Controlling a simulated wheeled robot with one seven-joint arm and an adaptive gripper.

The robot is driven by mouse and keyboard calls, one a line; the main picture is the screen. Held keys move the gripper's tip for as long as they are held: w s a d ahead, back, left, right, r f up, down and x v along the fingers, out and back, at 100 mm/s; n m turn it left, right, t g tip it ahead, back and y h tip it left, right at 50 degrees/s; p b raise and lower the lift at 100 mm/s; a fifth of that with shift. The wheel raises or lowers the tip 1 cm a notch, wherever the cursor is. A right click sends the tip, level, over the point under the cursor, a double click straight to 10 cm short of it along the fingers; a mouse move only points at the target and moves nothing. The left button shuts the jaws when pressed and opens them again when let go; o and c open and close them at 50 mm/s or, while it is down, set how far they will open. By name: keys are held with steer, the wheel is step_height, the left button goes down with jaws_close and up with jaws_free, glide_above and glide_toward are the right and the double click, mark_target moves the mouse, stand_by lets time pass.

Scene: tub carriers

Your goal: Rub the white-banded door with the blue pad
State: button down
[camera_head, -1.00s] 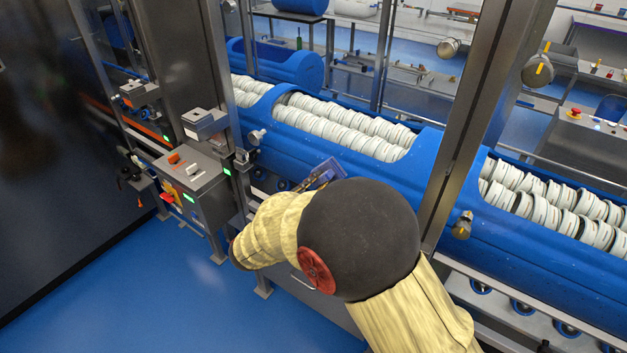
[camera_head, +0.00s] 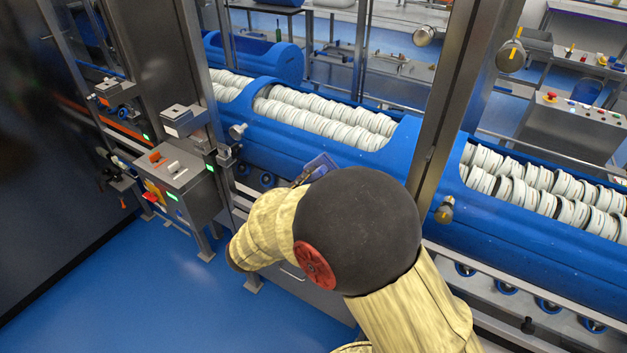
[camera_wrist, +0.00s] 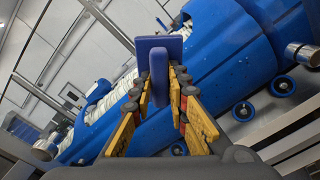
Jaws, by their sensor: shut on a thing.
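The blue pad (camera_wrist: 153,46) is a flat block with a thinner upright piece below it, between the fingers in the wrist view. My gripper (camera_wrist: 160,85), with yellow and dark fingers, is shut on it. In the head view a corner of the pad (camera_head: 320,164) shows past my dark wrist joint, in front of the blue tub carrier (camera_head: 285,152); my arm hides the gripper there. I cannot make out a white-banded door in either view. The pad shows no clear contact with any surface.
Steel posts (camera_head: 452,130) with knobs stand before the long blue carriers full of white rings (camera_head: 325,117). A grey control box (camera_head: 178,170) with lit switches is at left. Open blue floor (camera_head: 190,290) lies in front, beside a dark panel (camera_head: 40,180).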

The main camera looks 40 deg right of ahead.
steer(key=shift+w+a+b, duration=0.2)
steer(key=shift+w+a, duration=0.2)
steer(key=shift+w, duration=0.65)
steer(key=shift+w+a+b, duration=0.2)
steer(key=shift+w+a, duration=0.2)
steer(key=shift+w, duration=0.65)
steer(key=shift+w+a+b, duration=0.2)
steer(key=shift+w+a, duration=0.2)
steer(key=shift+w, duration=0.65)
steer(key=shift+w+a+b, duration=0.15)
steer(key=shift+w+a, duration=0.15)
steer(key=shift+w, duration=0.6)
steer(key=shift+w+a+b, duration=0.15)
steer(key=shift+w+a, duration=0.1)
steer(key=shift+w, duration=0.65)
steer(key=shift+a, duration=0.1)
steer(key=shift+v, duration=2.9)
steer(key=shift+p+v, duration=0.4)
steer(key=shift+v, duration=1.05)
